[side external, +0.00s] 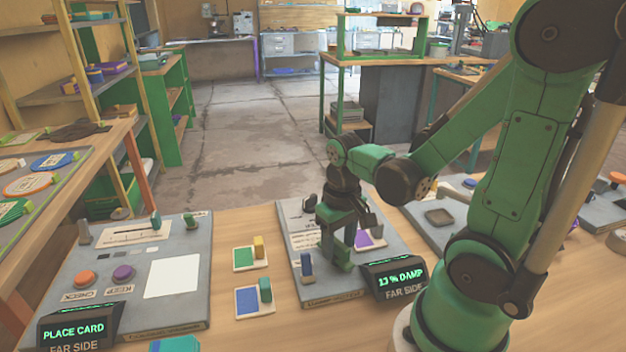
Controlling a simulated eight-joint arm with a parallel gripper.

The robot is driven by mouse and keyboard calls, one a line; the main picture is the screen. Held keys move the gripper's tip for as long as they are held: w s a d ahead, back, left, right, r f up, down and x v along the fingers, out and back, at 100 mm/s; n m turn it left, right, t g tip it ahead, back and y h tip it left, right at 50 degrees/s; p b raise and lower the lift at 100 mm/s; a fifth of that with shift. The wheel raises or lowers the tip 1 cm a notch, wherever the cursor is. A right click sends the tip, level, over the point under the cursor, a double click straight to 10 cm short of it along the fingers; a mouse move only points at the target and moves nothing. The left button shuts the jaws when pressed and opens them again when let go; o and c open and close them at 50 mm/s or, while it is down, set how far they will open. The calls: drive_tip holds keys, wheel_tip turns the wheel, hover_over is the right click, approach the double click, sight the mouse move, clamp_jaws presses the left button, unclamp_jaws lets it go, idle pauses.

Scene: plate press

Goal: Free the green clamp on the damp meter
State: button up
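The damp meter is the grey board (296,222) in the middle of the bench, with a dark display (396,277) reading "13% DAMP" and "FAR SIDE". My gripper (342,258) points down over this board, low and close to its surface. A purple card (371,239) lies on the board just right of my gripper, partly covered. A small blue upright piece (307,265) stands at the board's near left. I cannot pick out the green clamp apart from my green gripper, which hides part of the board. The finger gap and any hold are not clear.
Between the boards lie a green card (244,259) and a blue card (247,301), each with a small block. Another board (432,232) is at right.

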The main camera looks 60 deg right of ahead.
sight(339, 243)
drive_tip(key=shift+r, duration=0.15)
drive_tip(key=shift+r, duration=2.7)
drive_tip(key=shift+w+a+t, duration=0.25)
drive_tip(key=shift+a+t, duration=0.05)
drive_tip(key=w+a+r+n+t, duration=0.3)
drive_tip(key=w+a+n+t, duration=0.1)
drive_tip(key=w+a+t, duration=0.1)
drive_tip(key=shift+w+a+r+t, duration=0.15)
drive_tip(key=shift+a+r+t, duration=0.1)
drive_tip(key=shift+a+t, duration=0.65)
drive_tip(key=shift+a, duration=0.15)
